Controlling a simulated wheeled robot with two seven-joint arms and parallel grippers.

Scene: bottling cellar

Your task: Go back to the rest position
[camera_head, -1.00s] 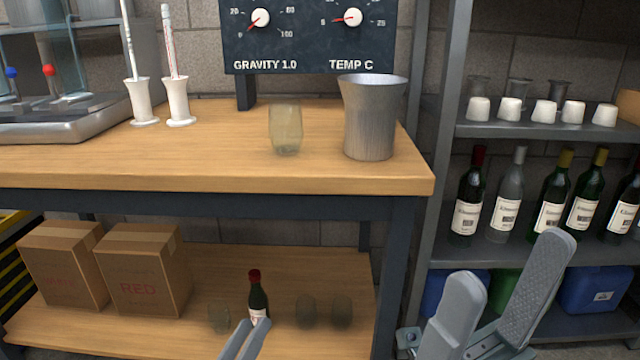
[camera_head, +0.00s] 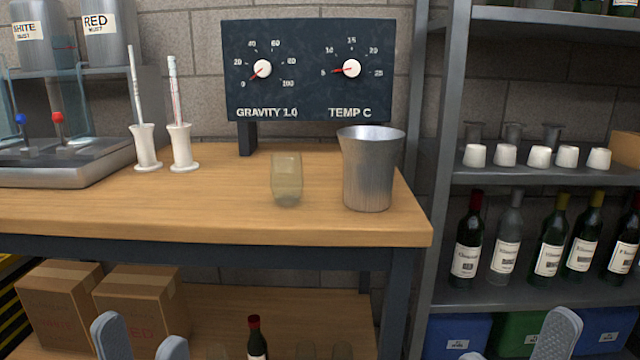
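My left gripper (camera_head: 141,332) shows at the bottom left of the head view. Its two fingers stand apart with nothing between them, in front of the lower-shelf boxes. My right gripper (camera_head: 517,336) shows at the bottom right, in front of the rack. Its fingers are spread wide, one tip only just in the picture, and nothing shows between them. Neither gripper appears to touch anything. The rest of both arms is out of the picture.
The wooden bench (camera_head: 230,222) carries a glass (camera_head: 286,180), a metal bucket (camera_head: 369,172) and two white holders. Below stand cardboard boxes (camera_head: 60,303) and a dark bottle (camera_head: 256,342). A metal rack (camera_head: 540,178) with bottles and cups stands at the right.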

